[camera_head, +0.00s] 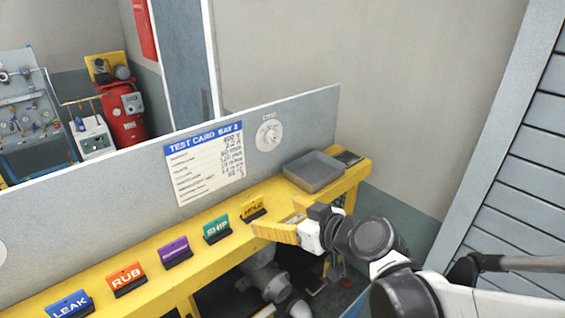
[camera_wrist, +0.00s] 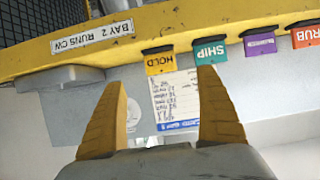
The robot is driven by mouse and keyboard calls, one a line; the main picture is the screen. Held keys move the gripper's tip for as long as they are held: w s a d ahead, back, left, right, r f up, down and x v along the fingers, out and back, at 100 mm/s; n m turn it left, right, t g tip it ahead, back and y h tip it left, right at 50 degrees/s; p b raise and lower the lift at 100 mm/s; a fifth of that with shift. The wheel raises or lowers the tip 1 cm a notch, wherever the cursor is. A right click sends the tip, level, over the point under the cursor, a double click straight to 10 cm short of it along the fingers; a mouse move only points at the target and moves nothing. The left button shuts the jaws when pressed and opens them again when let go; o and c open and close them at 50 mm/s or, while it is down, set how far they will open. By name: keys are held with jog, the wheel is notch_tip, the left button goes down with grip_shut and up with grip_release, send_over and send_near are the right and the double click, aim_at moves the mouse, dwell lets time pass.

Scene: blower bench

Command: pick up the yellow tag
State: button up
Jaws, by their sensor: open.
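The yellow tag (camera_head: 253,208), lettered HOLD, stands in a dark holder on the yellow bench ledge (camera_head: 216,262), at the right end of a row of tags. My gripper (camera_head: 262,229) has yellow fingers and is just in front of and to the right of it, apart from it. In the wrist view, which is upside down, the yellow tag (camera_wrist: 159,62) shows between and beyond the two spread fingertips (camera_wrist: 163,78). The fingers are open and nothing is between them. The exact gap to the tag is unclear.
Beside it stand a green SHIP tag (camera_head: 217,229), a purple tag (camera_head: 174,250), an orange RUB tag (camera_head: 127,278) and a blue LEAK tag (camera_head: 69,305). A grey tray (camera_head: 314,171) is at the bench's right end. A grey panel with a test card (camera_head: 205,163) rises behind.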

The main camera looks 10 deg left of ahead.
aim_at(253, 204)
jog(key=x, duration=0.7)
jog(key=p+x, duration=0.1)
jog(key=x, duration=0.3)
jog(key=shift+w+a+r, duration=0.15)
jog(key=shift+r, duration=0.15)
jog(key=shift+c, duration=0.6)
jog(key=c, duration=1.2)
jog(key=shift+o, duration=0.2)
jog(key=shift+r, duration=0.1)
